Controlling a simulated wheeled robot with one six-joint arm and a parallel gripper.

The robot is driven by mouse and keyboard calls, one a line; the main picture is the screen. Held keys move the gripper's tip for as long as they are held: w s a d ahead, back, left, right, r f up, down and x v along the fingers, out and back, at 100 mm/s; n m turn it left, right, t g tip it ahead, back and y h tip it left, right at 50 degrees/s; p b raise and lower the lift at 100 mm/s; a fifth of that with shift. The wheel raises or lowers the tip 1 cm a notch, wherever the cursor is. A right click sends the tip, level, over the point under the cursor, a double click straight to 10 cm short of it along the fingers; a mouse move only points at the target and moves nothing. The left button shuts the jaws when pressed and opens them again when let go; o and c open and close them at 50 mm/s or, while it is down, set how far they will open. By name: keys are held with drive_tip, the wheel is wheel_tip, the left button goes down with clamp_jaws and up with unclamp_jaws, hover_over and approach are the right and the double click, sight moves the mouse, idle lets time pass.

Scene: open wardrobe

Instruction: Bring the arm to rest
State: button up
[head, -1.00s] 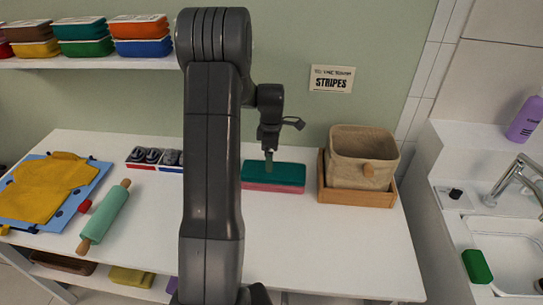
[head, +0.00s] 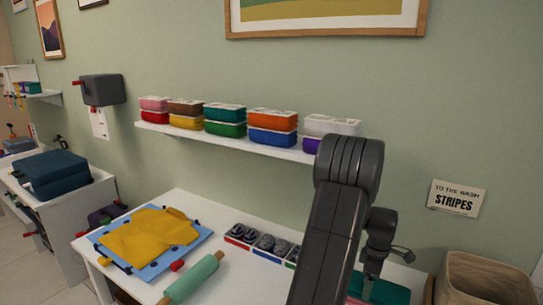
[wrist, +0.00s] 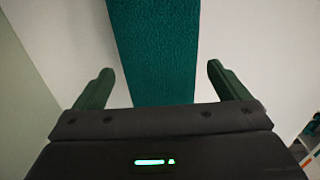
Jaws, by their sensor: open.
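My arm stands over the white table (head: 237,275), its wrist bent down at the right. My gripper (wrist: 160,76) is open, its two dark green fingers spread apart in the wrist view. A teal block (wrist: 153,45) shows beyond and between the fingers, with gaps on both sides. In the head view my gripper (head: 371,275) points down at the teal block (head: 388,291), which lies on a pink layer at the bottom edge. I cannot tell whether the fingertips touch it.
A tray of dark rolled items (head: 262,243), a rolling pin (head: 193,278) and yellow cloth (head: 150,236) on a blue board lie left of my arm. A wall shelf (head: 225,142) with coloured boxes is behind.

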wheel_tip(320, 180, down, 3)
drive_tip(key=shift+f+b, duration=0.2)
drive_tip(key=shift+b, duration=0.45)
drive_tip(key=shift+r, duration=0.15)
drive_tip(key=shift+r, duration=0.1)
